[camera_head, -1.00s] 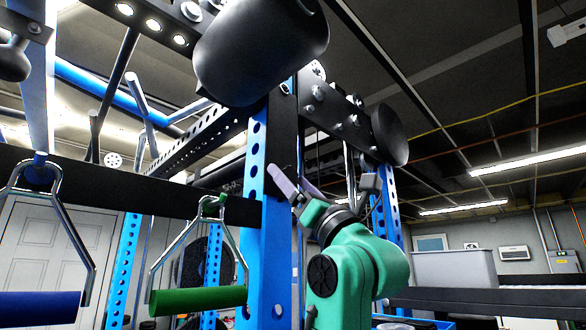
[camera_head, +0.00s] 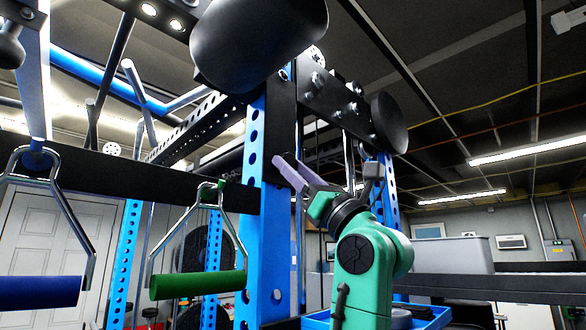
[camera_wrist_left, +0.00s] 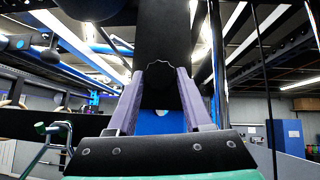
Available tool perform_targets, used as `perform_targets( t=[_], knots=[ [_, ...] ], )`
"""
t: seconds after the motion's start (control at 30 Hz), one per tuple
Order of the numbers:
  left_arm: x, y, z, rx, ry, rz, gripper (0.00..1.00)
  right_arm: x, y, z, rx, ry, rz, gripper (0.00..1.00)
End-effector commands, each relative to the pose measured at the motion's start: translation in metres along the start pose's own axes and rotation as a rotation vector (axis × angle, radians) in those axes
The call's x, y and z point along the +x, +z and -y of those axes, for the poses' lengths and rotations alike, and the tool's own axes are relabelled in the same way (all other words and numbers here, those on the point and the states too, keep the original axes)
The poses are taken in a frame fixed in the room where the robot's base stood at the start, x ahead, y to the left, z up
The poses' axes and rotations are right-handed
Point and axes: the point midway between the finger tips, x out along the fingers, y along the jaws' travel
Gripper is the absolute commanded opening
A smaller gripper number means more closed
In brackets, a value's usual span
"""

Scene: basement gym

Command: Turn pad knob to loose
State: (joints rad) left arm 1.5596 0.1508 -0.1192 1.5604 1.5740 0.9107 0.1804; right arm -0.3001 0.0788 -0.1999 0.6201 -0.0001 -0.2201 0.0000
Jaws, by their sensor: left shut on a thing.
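My left gripper (camera_head: 282,166) has reached the blue rack upright (camera_head: 254,150) from the right, just under a black plate. In the left wrist view its two purple fingers (camera_wrist_left: 160,98) are closed on a black knob (camera_wrist_left: 158,82) with a wavy, lobed rim. The knob's marking and turn position cannot be read. In the head view the fingers and dark surroundings hide the knob. A large black roller pad (camera_head: 258,45) sits above the gripper, and a second round black pad (camera_head: 390,122) is to its right. My right gripper is not in view.
A green-handled stirrup grip (camera_head: 197,284) and a blue-handled one (camera_head: 38,291) hang from the black crossbeam (camera_head: 100,178) at left. A second blue upright (camera_head: 383,190) stands behind my arm. A grey bin (camera_head: 450,255) is at the right.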

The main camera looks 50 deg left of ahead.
Motion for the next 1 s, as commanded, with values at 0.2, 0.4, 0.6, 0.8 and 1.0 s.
perform_targets(
  t=[0.2, 0.4, 0.6, 0.8, 1.0],
  knots=[
    [0.0001, 0.0012, 0.0032, -0.111, 0.113, 0.0, 0.0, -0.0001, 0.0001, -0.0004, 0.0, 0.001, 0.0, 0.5],
    [0.0006, 0.0016, 0.0047, -0.208, 0.211, 0.001, 0.0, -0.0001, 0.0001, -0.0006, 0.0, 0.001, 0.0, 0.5],
    [0.0009, 0.0017, 0.0056, -0.277, 0.279, 0.001, 0.0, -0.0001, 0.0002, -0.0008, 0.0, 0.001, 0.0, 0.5],
    [0.0008, 0.0017, 0.0062, -0.31, 0.309, 0.0, 0.0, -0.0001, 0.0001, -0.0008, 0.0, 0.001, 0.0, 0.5],
    [0.0008, 0.0013, 0.006, -0.318, 0.315, -0.001, 0.0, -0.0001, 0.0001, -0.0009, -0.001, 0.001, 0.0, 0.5]
  ],
)
